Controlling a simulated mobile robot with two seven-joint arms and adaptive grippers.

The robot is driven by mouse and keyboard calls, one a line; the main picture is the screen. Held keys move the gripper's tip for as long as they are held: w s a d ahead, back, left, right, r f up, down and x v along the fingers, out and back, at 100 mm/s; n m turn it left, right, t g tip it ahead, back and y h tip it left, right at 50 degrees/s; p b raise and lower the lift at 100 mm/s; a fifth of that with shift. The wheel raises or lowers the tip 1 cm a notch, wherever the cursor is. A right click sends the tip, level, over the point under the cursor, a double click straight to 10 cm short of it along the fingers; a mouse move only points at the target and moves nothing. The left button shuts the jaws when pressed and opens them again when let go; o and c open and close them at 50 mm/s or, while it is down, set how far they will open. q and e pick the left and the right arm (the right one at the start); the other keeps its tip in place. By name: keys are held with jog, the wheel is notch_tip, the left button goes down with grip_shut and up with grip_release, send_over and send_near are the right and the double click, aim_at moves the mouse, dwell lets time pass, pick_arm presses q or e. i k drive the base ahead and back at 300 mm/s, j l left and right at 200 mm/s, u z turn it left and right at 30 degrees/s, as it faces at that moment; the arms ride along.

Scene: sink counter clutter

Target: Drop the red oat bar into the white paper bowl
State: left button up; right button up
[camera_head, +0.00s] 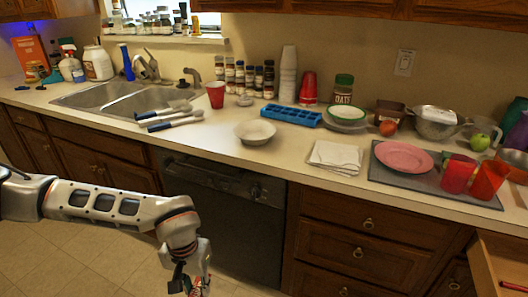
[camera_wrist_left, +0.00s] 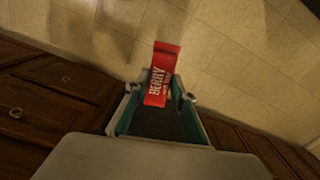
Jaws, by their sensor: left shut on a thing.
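The white paper bowl (camera_head: 255,132) stands upright on the counter, in front of the blue tray, and looks empty. My left gripper (camera_head: 192,284) is low at the bottom of the head view, in front of the cabinets and below the counter top. It is shut on the red oat bar (camera_wrist_left: 161,75), whose wrapper reads "BERRY" in the left wrist view. The bar sticks out beyond the fingertips, with the floor behind it. In the head view the bar is mostly hidden at the gripper. My right gripper is not in view.
The counter's front edge lies between gripper and bowl.

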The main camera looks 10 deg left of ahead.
aim_at(255, 134)
jog(key=i+j+z, duration=0.2)
jog(key=j, duration=0.15)
jog(key=i+j+z, duration=0.2)
jog(key=j, duration=0.2)
jog(key=j+z, duration=0.15)
jog(key=j, duration=0.25)
jog(key=i+j+z, duration=0.2)
jog(key=j, duration=0.25)
jog(key=k+j+z, duration=0.15)
jog(key=j, duration=0.25)
jog(key=j+z, duration=0.15)
jog(key=j, duration=0.3)
jog(key=k+j+z, duration=0.2)
jog(key=j, duration=0.15)
jog(key=k+j+z, duration=0.15)
jog(key=j, duration=0.2)
